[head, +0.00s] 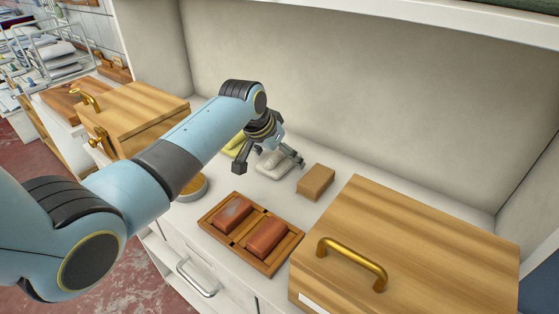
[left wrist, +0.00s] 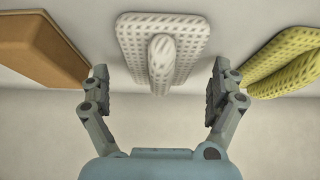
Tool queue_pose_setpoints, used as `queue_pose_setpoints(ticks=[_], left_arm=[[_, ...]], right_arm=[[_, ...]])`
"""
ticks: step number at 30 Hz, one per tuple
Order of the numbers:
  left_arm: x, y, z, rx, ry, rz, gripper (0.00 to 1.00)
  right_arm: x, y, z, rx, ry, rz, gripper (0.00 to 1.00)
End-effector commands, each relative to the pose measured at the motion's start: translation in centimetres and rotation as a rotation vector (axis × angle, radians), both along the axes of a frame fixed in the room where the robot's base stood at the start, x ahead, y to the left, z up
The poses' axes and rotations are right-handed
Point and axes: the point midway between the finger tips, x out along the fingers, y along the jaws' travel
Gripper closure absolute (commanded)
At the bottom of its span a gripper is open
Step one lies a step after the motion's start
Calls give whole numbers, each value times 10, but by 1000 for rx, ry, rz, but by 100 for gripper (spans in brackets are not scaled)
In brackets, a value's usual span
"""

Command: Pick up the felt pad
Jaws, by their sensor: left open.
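The pale grey-white pad, apparently the felt pad (head: 272,165), lies on the white counter and is partly covered by my left gripper in the head view. In the left wrist view the felt pad (left wrist: 190,40) is at top centre, dimpled, with a rounded raised ridge along its middle. My left gripper (head: 269,163) is open above it. In the left wrist view the left gripper's fingers (left wrist: 159,70) stand wide apart, one towards each side of the pad, with nothing held. Contact with the pad cannot be told. My right gripper is not in view.
A yellow folded piece (head: 235,146) and a brown block (head: 316,181) flank the pad closely. A wooden tray (head: 284,252) holds two reddish blocks. A large wooden box (head: 430,225) with a brass handle stands right, another wooden box (head: 135,115) left. A wall rises behind.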

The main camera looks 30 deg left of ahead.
Motion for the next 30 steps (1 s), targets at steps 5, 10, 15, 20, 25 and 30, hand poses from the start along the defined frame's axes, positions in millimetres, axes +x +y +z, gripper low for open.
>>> queue_pose_setpoints(ticks=[5,10,15,20,25,30], left_arm=[[1,0,0,0,-1,0,6],[0,0,0,1,-1,0,24],[0,0,0,1,-1,0,46],[0,0,0,1,-1,0,63],[1,0,0,1,-1,0,63],[1,0,6,0,-3,0,63]], right_arm=[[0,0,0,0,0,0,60],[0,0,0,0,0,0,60],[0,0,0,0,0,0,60],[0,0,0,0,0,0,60],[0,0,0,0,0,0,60],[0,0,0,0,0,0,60]])
